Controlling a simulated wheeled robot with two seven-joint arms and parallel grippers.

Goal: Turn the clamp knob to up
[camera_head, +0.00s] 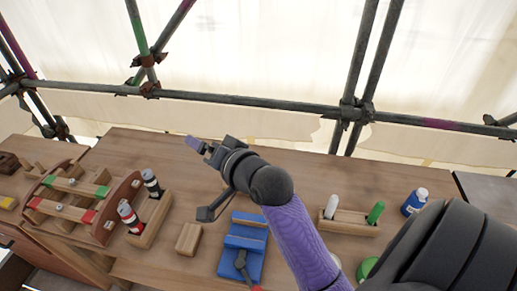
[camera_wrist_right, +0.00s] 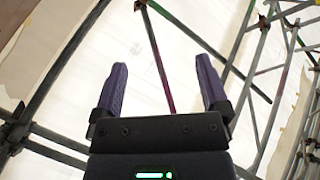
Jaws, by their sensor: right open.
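A blue clamp (camera_head: 247,240) stands on the wooden bench at the lower middle of the head view. A dark knob or lever (camera_head: 240,261) sits on its near part, with a red piece (camera_head: 258,289) at the picture's bottom edge. Which way the knob points is hard to tell. My right gripper (camera_head: 194,143) is above the bench, up and left of the clamp and apart from it. In the right wrist view its purple fingers (camera_wrist_right: 160,88) are spread with nothing between them. My right forearm passes close beside the clamp in the picture. My left gripper is not in view.
A wooden rack with red and green bars (camera_head: 72,190) stands at left. Beside it is a block holding black-and-white and red-and-white cylinders (camera_head: 130,218). A small wooden block (camera_head: 188,239) is left of the clamp. A marker holder (camera_head: 350,222) and blue bottle (camera_head: 414,201) stand right. Scaffold poles run behind.

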